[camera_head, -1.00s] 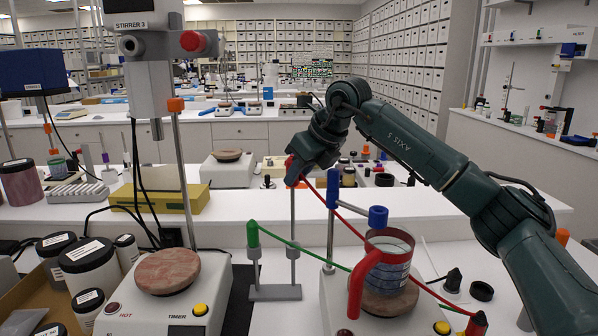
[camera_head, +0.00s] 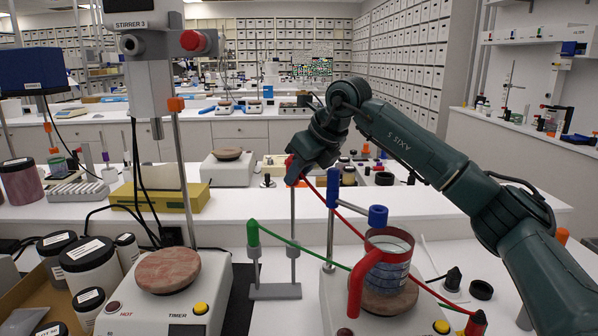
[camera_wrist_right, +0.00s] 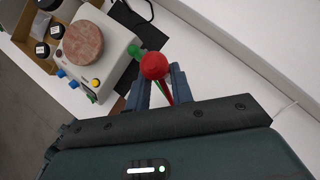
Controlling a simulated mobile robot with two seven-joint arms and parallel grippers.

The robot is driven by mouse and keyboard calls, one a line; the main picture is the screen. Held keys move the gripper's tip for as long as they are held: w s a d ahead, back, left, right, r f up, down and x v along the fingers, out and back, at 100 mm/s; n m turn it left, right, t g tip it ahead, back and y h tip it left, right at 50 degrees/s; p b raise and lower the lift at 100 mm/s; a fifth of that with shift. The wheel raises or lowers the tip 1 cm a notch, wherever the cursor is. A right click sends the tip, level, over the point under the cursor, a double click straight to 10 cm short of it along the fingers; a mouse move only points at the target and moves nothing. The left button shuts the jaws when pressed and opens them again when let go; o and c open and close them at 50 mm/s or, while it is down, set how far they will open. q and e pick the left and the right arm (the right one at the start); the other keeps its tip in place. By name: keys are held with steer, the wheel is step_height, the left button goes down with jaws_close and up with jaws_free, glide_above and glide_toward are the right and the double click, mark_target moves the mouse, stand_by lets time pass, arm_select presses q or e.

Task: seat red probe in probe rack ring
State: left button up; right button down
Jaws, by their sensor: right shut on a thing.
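My right gripper (camera_head: 296,176) is shut on the red probe, whose red head (camera_wrist_right: 154,65) shows between the fingers in the right wrist view. A thin grey rod (camera_head: 293,215) runs upright from below the fingers to the right ring of the probe rack (camera_head: 275,292). I cannot tell whether its tip is inside that ring (camera_head: 293,252). The green probe (camera_head: 253,234) stands upright in the rack's left ring. My left gripper is out of view.
Right of the rack stands a stirrer with a blue-clamped post (camera_head: 331,232) and a beaker (camera_head: 388,272) with a red handle. A stirrer with a reddish round plate (camera_head: 168,270) stands left. Labelled jars (camera_head: 88,265) are at far left. The green cable (camera_head: 300,245) crosses right of the rack.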

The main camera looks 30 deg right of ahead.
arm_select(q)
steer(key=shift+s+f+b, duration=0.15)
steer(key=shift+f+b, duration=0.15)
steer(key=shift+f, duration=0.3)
arm_select(e)
steer(key=shift+f, duration=0.4)
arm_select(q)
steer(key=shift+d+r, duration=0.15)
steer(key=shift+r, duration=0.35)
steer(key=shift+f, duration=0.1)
arm_select(e)
steer(key=shift+f, duration=0.15)
arm_select(q)
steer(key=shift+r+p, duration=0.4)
steer(key=shift+p, duration=0.1)
arm_select(e)
steer(key=shift+a, duration=0.1)
stand_by(0.6)
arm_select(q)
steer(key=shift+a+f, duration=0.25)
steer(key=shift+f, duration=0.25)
arm_select(e)
steer(key=shift+s+f, duration=0.1)
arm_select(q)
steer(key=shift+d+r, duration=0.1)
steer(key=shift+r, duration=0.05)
